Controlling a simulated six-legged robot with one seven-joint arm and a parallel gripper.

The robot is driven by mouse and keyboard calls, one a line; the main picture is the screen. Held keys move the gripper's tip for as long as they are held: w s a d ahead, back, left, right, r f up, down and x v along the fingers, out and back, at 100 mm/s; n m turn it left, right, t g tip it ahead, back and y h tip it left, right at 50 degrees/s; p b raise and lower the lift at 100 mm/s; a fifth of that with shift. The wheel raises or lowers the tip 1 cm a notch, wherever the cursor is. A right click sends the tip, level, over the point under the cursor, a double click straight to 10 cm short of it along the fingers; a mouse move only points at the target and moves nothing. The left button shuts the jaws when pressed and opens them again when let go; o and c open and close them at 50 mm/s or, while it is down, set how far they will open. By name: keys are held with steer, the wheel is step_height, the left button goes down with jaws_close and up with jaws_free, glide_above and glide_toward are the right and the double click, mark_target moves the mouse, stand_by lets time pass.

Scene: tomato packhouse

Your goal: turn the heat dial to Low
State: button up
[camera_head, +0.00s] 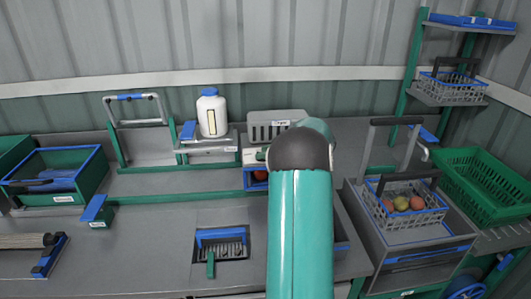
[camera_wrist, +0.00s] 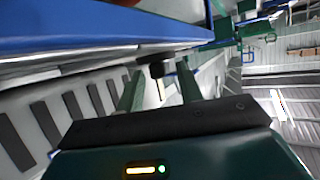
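My gripper shows in the wrist view (camera_wrist: 160,85) with its two green fingers apart. A small dark knob (camera_wrist: 156,68), which may be the heat dial, shows between and beyond the fingers, below a blue edge. Gaps show on both sides of it, and I see no contact. Its markings and setting cannot be read. In the head view my arm covers my gripper. Beside the arm, a pale housing (camera_head: 249,156) stands under a grey slatted box (camera_head: 258,131); the dial cannot be made out there.
A white bottle (camera_head: 211,118) stands on a small stand left of the arm. A wire basket of tomatoes (camera_head: 436,217) is at right, near a green crate (camera_head: 490,190). A blue-rimmed recess (camera_head: 220,234) lies in the bench at front. The bench's left middle is mostly clear.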

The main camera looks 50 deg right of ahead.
steer(key=v, duration=1.3)
steer(key=shift+s, duration=0.3)
steer(key=shift+d+r, duration=0.1)
